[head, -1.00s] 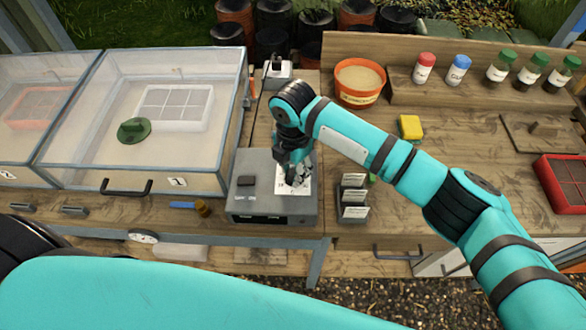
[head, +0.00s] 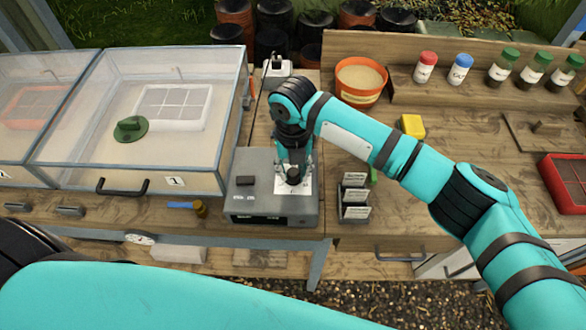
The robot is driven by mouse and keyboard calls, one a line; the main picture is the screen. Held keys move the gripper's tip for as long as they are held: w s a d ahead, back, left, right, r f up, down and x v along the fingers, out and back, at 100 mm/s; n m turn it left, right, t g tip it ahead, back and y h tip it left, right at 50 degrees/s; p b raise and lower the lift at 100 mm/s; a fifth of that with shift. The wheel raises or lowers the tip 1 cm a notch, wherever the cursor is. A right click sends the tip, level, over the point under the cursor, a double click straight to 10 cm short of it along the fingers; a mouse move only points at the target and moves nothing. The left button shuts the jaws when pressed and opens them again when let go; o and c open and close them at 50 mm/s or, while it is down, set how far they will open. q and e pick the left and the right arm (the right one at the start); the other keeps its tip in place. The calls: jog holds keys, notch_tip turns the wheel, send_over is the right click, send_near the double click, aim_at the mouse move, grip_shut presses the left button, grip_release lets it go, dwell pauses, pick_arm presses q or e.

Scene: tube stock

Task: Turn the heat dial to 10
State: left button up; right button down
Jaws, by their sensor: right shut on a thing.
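The heat dial (head: 293,177) is a dark round knob on a white scale plate (head: 283,188) on top of a grey control box (head: 243,208). My right gripper (head: 292,170) reaches down over the box from behind and is shut on the dial. The scale's numbers are too small and partly covered, so I cannot read the setting. My left arm crosses the bottom of the view, but its gripper is out of the picture.
A clear-lidded propagator (head: 90,140) stands left of the box. A rack of labels (head: 354,197) is close on the right. An orange pot (head: 361,92) and a yellow sponge (head: 412,125) sit farther right. The bench front edge is just before the box.

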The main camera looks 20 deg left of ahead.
aim_at(293, 172)
jog(key=shift+w+r+n, duration=0.1)
jog(key=shift+n, duration=0.8)
jog(key=c, duration=1)
grip_release()
notch_tip(293, 172, up, 12)
jog(key=shift+f, duration=0.1)
